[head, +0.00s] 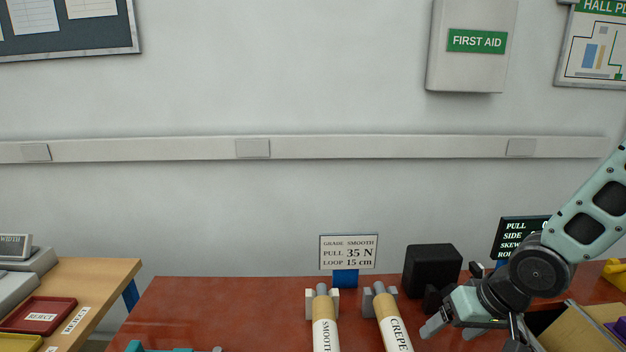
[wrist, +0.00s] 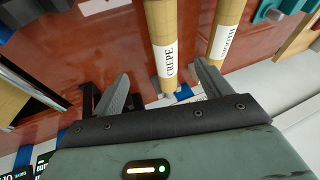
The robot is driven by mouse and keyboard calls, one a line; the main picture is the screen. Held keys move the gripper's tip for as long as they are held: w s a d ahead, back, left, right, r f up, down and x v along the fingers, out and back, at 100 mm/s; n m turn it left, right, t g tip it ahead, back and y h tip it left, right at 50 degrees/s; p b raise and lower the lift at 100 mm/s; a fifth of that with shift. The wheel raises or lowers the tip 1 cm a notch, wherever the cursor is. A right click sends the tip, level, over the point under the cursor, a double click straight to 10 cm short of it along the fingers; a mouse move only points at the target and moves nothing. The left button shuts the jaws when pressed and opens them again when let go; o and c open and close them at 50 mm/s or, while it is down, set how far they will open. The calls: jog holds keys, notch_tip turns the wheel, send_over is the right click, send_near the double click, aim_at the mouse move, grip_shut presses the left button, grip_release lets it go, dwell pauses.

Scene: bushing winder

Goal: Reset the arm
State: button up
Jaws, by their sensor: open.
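My gripper (head: 440,324) is at the right of the head view, above the red bench (head: 220,305), with my arm coming in from the right edge. In the wrist view my gripper (wrist: 160,92) is open, its two fingers wide apart, with nothing held. Beyond the fingers lies the CREPE roll (wrist: 161,30), with the SMOOTH roll (wrist: 229,22) beside it.
A sign (head: 349,252) reads grade smooth, pull 35 N, loop 15 cm. A black box (head: 432,268) stands behind my gripper. A dark display (head: 520,232) is partly hidden by my arm. A red REJECT tray (head: 38,316) sits on the wooden table at left.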

jog(key=s+a+r+n+g+h+b, duration=0.1)
jog(key=s+a+n+b, duration=0.2)
jog(key=s+a, duration=0.3)
jog(key=s+a+r+n+g+h+b, duration=0.1)
jog(key=s+a, duration=0.5)
jog(key=s, duration=0.6)
jog(key=r+n+g+b, duration=0.1)
jog(key=n+b, duration=0.1)
jog(key=n, duration=0.1)
jog(key=shift+s+h+b, duration=0.3)
jog(key=shift+h+b, duration=0.05)
jog(key=shift+h, duration=0.05)
